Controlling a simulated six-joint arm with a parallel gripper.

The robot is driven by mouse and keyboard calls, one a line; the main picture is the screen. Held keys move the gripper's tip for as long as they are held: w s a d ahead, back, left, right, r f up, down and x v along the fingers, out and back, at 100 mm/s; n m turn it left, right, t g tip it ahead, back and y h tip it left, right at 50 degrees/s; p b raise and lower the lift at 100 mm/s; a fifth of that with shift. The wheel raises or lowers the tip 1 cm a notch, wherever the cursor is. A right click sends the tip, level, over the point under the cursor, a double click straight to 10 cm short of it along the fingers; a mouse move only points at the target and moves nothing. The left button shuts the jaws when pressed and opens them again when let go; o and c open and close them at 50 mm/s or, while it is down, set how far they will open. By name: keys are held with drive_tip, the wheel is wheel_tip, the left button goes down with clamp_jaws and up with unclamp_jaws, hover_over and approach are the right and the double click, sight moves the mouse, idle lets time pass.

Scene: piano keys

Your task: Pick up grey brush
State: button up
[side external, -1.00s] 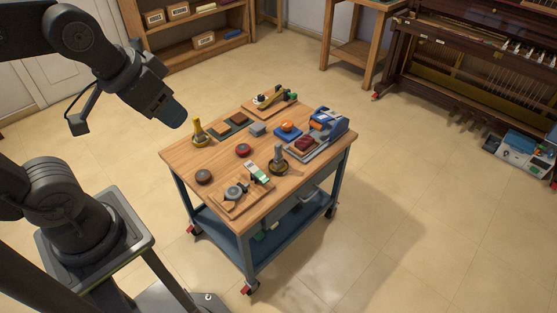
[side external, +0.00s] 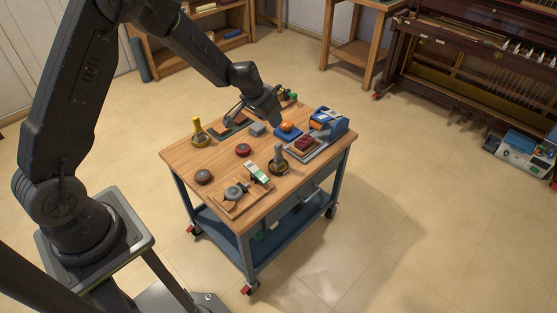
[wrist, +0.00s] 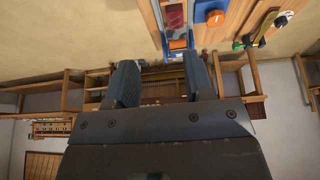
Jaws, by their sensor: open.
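The grey brush (side external: 278,161) stands upright on the wooden table, near its right front part in the side view. It has a grey handle on a dark round base. My gripper (side external: 276,119) is in the air over the back half of the table, apart from the brush and behind it in the picture. In the wrist view my gripper (wrist: 160,82) is open, with nothing between its two fingers. I cannot make out the grey brush in the wrist view.
A yellow brush (side external: 199,132) stands at the table's left. A blue tool with an orange part (side external: 328,121) is at the right, near an orange-topped blue block (side external: 288,131). Red disc (side external: 243,150), dark disc (side external: 203,176) and wooden board (side external: 232,205) lie nearer the front.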

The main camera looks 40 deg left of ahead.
approach(280, 150)
drive_tip(key=x, duration=0.5)
drive_tip(key=shift+w+a+f, duration=0.1)
drive_tip(key=shift+w+a, duration=0.15)
drive_tip(key=shift+x, duration=2.95)
drive_tip(key=shift+a, duration=0.15)
drive_tip(key=shift+c, duration=0.3)
clamp_jaws()
